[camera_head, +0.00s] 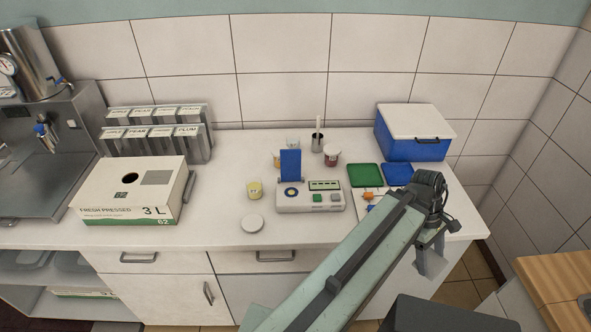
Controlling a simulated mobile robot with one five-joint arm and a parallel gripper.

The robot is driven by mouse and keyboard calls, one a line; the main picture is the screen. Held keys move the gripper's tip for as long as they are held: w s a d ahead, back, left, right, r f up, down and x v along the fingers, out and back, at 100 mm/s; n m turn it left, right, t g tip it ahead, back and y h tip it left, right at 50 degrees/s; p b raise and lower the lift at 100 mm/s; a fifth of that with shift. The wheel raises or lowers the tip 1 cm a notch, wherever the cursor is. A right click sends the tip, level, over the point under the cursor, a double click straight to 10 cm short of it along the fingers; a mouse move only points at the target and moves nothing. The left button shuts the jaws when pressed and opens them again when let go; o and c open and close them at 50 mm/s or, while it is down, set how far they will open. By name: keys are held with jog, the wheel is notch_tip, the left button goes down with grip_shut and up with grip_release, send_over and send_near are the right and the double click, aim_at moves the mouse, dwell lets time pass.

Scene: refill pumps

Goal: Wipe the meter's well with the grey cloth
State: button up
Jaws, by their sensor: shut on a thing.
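The meter (310,203) is a white box on the counter with a raised blue lid (290,165), a small display and two buttons. My gripper (432,246) is at the right, by the front right corner of the counter and well apart from the meter. It is shut on the grey cloth (430,264), which hangs below it. The fingers are small and partly hidden by my arm.
Sample cups (331,157) stand behind the meter, and a yellow-filled cup (254,190) and a white lid (252,223) lie left of it. Green (364,175) and blue (398,173) mats and a blue cooler (415,139) are at right. A juice box (132,190) stands left.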

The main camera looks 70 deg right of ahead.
jog(key=shift+d, duration=0.1)
jog(key=w+d+r+n+h+p, duration=0.1)
jog(key=w+d+r+n+p, duration=0.15)
jog(key=w+d, duration=0.8)
notch_tip(320, 180, up, 3)
jog(key=n+h+p, duration=0.2)
jog(key=n+p, duration=0.1)
jog(key=n, duration=0.3)
send_over(295, 199)
jog(key=s+d, duration=0.1)
jog(key=s, duration=1)
jog(key=shift+w+f+g, duration=0.1)
jog(key=shift+w+g, duration=0.05)
jog(key=shift+g, duration=0.15)
jog(key=w+r+n+h+p, duration=0.1)
jog(key=w+n, duration=0.1)
jog(key=w, duration=1.1)
jog(key=f+b, duration=0.6)
jog(key=shift+s+a, duration=0.15)
jog(key=shift+a, duration=0.1)
jog(key=shift+f+b, duration=0.4)
jog(key=shift+b, duration=0.05)
jog(key=shift+a, duration=0.2)
jog(key=shift+s+a, duration=0.2)
jog(key=shift+a, duration=0.2)
